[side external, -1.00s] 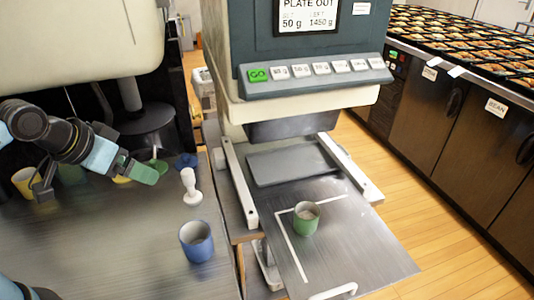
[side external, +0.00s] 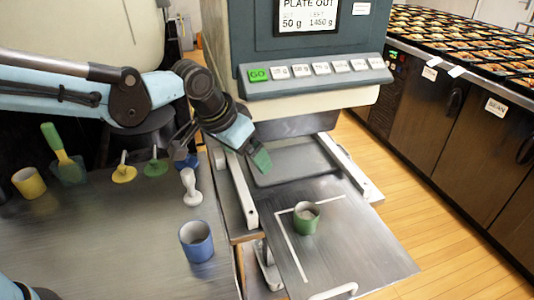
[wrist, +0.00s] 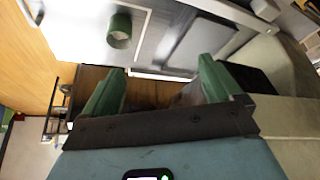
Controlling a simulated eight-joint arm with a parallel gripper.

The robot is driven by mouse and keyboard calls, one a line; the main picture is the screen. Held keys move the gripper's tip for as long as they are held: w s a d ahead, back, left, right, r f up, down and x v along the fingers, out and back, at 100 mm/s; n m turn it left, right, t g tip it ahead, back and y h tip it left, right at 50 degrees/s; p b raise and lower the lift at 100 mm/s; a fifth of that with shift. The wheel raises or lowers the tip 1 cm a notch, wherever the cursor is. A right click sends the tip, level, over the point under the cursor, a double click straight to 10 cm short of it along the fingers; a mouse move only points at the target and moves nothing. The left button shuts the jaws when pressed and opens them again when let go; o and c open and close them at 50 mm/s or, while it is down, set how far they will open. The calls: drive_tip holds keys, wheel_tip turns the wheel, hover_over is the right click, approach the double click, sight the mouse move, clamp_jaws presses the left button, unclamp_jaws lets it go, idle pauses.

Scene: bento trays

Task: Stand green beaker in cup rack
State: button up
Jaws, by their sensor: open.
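The green beaker (side external: 306,218) stands upright on the flat metal plate (side external: 345,256), inside the corner of a white line. It also shows in the wrist view (wrist: 120,32), at the upper left, beyond my fingers. My gripper (side external: 260,160) is open and empty, with green fingertips. It is above the front of the machine, behind and left of the beaker and apart from it. In the wrist view my gripper (wrist: 156,85) shows both fingers spread wide with nothing between them. I cannot make out a cup rack for certain in either view.
A blue cup (side external: 196,242) and a white stamp-like tool (side external: 190,186) stand on the left counter. Behind are a yellow cup (side external: 29,184), a teal container (side external: 70,172) with a green-handled tool, and small utensils. The dispensing machine (side external: 300,110) overhangs a grey tray (side external: 297,163).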

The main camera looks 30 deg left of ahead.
drive_tip(key=w+d+f+m+g, duration=0.1)
drive_tip(key=w+d+f, duration=0.2)
drive_tip(key=d+f, duration=0.7)
approach(308, 214)
drive_tip(key=shift+d+f, duration=0.95)
drive_tip(key=shift+f, duration=0.1)
drive_tip(key=shift+a+x, duration=0.15)
drive_tip(key=shift+x, duration=1.2)
drive_tip(key=shift+a+x, duration=0.15)
drive_tip(key=shift+x, duration=1.2)
drive_tip(key=shift+s+a+f, duration=0.1)
drive_tip(key=shift+s, duration=0.05)
drive_tip(key=c, duration=1.2)
